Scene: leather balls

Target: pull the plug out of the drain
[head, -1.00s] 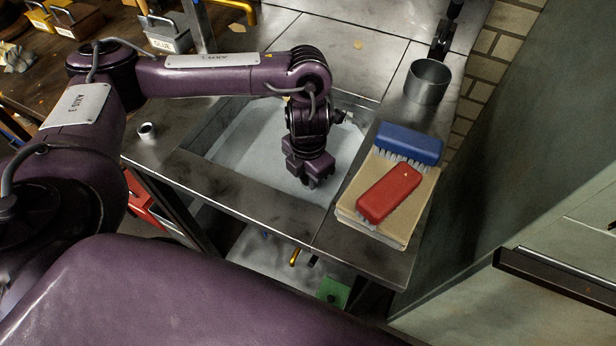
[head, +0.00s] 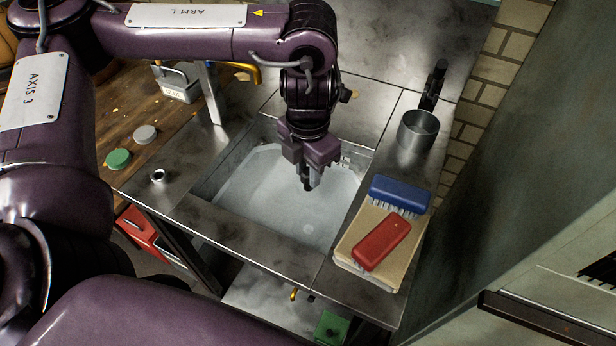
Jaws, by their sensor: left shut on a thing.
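The sink basin (head: 258,203) is sunk in the metal worktop and holds pale, cloudy water. My left gripper (head: 309,184) points down over the far part of the basin. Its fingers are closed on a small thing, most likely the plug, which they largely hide. I cannot make out its shape. A small pale round spot (head: 308,229) shows in the basin nearer to me. I cannot tell if it is the drain or a reflection. My right gripper is not in view.
A brass-coloured tap (head: 243,72) is at the back left. The worktop's front strip is clear.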

